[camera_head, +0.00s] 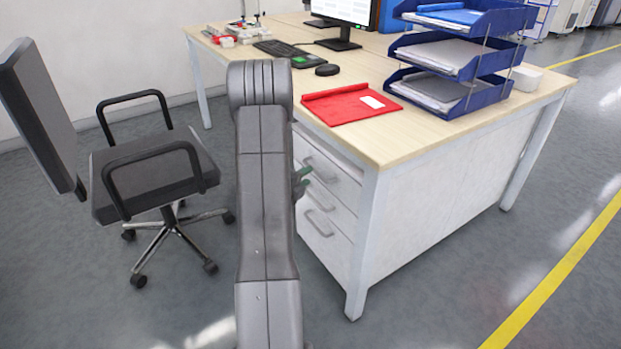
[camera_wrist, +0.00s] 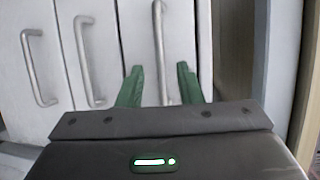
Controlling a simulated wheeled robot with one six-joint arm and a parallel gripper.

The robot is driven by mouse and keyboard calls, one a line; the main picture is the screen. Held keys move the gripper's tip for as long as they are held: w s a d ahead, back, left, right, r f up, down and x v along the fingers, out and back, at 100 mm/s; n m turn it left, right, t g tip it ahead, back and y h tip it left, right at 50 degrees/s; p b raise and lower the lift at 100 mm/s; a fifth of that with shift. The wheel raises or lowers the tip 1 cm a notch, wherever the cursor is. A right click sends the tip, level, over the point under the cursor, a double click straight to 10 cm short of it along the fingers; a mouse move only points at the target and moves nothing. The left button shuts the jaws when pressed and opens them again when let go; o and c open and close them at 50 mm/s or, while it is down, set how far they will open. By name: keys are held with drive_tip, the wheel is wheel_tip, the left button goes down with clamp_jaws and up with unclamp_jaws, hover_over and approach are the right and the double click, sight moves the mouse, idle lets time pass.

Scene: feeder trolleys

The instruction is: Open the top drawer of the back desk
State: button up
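The desk (camera_head: 440,135) has a white drawer unit below its top, with several grey bar handles. The top drawer (camera_head: 340,182) appears closed, and its handle (camera_head: 321,170) is just right of my gripper (camera_head: 304,179). In the wrist view the drawers appear turned sideways, with the top drawer (camera_wrist: 183,40) rightmost. Its handle (camera_wrist: 158,50) runs between the two green fingers of my gripper (camera_wrist: 161,83). The fingers are apart, one on each side of the handle in the picture. I cannot tell whether they touch it. My arm hides part of the drawer unit in the head view.
An office chair (camera_head: 150,170) stands left of my arm. On the desktop are a red folder (camera_head: 345,105), blue trays (camera_head: 470,85), a keyboard (camera_head: 280,49) and a monitor (camera_head: 345,12). A white desk leg (camera_head: 365,250) stands right of the drawers. The floor at right is clear.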

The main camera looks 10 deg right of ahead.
sight(314, 172)
drive_tip(key=shift+x, duration=1.7)
clamp_jaws()
